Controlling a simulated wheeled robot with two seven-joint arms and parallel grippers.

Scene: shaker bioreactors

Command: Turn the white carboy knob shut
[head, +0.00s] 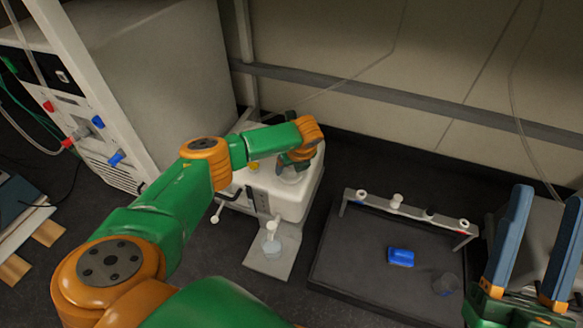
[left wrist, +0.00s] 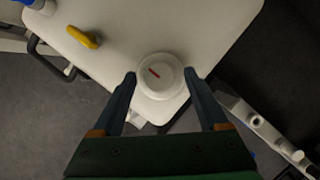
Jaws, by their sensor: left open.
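The white carboy knob (left wrist: 160,88) is a round cap with a short red mark on its top, seen from above in the left wrist view. It sits on the white carboy (left wrist: 228,22), which also shows in the head view (head: 297,203). My left gripper (left wrist: 160,75) is open, with one finger on each side of the knob and a narrow gap showing at each side. In the head view my left gripper (head: 294,160) hangs over the carboy top and partly hides the knob. My right gripper (head: 548,197) is open and empty at the lower right.
A yellow part (left wrist: 83,37) stands on the carboy top near the knob. A large grey machine (head: 150,60) stands left, a wall behind.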

